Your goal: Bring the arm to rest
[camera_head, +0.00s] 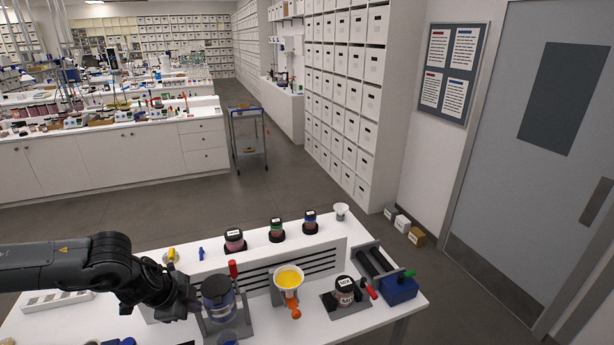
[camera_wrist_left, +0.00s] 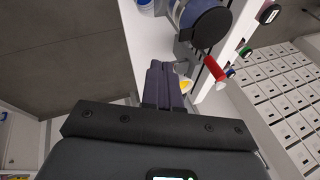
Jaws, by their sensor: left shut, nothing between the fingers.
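The jar (camera_wrist_left: 203,24) and a red handle (camera_wrist_left: 215,68) show beyond the fingertips. The fingertips look apart from the jar, though the exact gap is hard to tell. My right gripper is not in view.
A funnel of yellow powder (camera_head: 288,279) stands right of the jar. Further right are a labelled jar (camera_head: 344,291) and a blue roller device (camera_head: 399,290). Several dark-lidded jars, one pink (camera_head: 234,240), line the back. A white slotted rack (camera_head: 55,300) lies under my arm.

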